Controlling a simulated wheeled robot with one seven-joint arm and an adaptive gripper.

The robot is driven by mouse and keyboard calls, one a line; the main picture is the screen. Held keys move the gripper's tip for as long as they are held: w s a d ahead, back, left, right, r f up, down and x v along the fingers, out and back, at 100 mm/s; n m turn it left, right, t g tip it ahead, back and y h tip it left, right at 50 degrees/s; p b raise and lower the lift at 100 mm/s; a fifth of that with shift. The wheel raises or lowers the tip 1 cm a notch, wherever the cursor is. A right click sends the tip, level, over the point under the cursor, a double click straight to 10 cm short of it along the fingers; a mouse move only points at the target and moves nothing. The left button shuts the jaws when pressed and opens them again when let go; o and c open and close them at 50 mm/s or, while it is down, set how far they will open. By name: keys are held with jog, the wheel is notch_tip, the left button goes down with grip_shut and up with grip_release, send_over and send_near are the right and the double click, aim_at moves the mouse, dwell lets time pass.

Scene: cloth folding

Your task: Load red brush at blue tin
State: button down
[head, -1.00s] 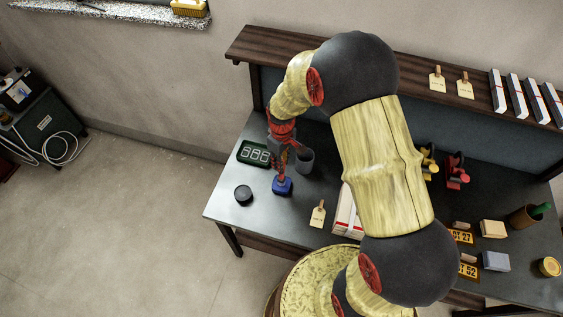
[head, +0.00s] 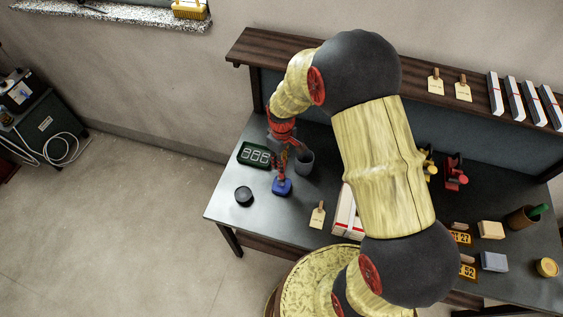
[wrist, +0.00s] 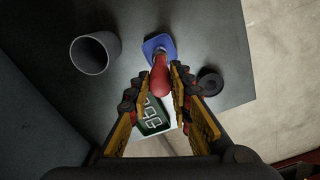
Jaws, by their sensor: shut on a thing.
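The blue tin (head: 282,187) sits on the dark table near its left end. It also shows in the wrist view (wrist: 153,42), beyond my fingers. My gripper (wrist: 164,88) is shut on the red brush (wrist: 160,76), with the rounded red handle between its fingertips. In the head view my gripper hangs over the blue tin and the brush (head: 281,171) points down at it. The brush's lower end is at the tin; whether it is inside or only over it I cannot tell.
A grey cup (head: 304,161) stands just right of the tin. A green digit display (head: 253,155) lies behind it to the left, and a black round lid (head: 243,195) lies to the left. A tag (head: 317,214) and white boxes lie to the right.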

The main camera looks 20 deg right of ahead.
jog(key=shift+r+p, duration=1.45)
jog(key=shift+r, duration=1.2)
